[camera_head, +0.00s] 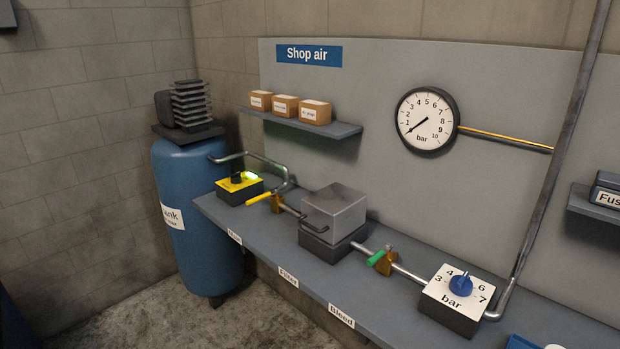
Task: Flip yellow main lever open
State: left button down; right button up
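The yellow main lever (259,198) sits on a brass valve (277,204) in the pipe at the left part of the bench, near the label "Main". The lever points to the left of its valve, toward the yellow-topped switch box. Neither of my grippers shows in the head view, and nothing touches the lever.
The yellow-topped box (239,188) with a black knob and lit green lamp stands just left of the lever. A grey filter box (334,217), green lever (376,258) and blue regulator knob (461,286) follow rightward. A blue tank (200,215) stands left.

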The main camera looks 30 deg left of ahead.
aim_at(266, 195)
jog(key=j+u, duration=0.5)
jog(key=i+j+u, duration=0.2)
jog(key=u, duration=0.3)
